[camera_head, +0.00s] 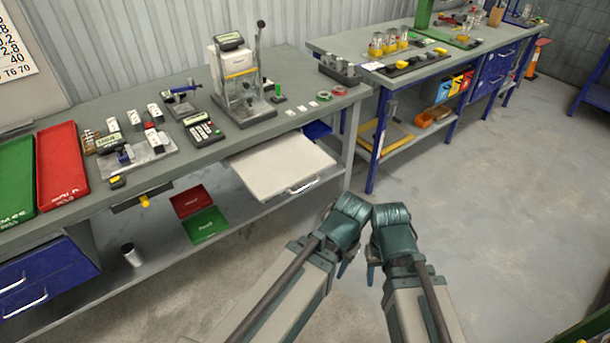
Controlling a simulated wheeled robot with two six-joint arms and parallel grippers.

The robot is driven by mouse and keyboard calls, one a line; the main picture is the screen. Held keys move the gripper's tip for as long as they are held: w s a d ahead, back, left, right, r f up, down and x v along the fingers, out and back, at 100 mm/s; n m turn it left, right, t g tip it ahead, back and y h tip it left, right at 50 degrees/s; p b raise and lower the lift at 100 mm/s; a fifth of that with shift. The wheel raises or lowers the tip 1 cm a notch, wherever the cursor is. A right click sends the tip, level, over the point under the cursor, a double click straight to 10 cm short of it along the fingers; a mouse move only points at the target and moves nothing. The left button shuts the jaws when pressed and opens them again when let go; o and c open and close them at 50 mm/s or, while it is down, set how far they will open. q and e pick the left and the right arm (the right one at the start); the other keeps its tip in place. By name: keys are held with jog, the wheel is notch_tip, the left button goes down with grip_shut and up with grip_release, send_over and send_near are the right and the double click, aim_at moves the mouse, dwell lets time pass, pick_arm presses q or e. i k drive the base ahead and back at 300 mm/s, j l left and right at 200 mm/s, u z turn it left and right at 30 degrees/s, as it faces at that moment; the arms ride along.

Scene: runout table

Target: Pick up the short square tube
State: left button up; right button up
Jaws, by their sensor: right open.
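I cannot pick out a short square tube for certain in the head view; the small parts on the benches are too small to tell. My left gripper (346,265) and right gripper (371,273) hang low at the bottom centre, over the bare floor in front of the benches. Both point down and are mostly hidden behind my own wrists. The right one is open and nothing shows in it. I cannot see whether the left one is open or shut. Neither touches a bench.
The near bench (275,128) carries a lever press (237,80), a calculator-like device (201,128), a red tray (62,165) and a green tray (16,178). A pale drawer (277,166) stands pulled out. A metal cylinder (131,254) stands on the lower shelf.

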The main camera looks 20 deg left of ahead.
aim_at(155, 142)
jog(key=u, duration=1.6)
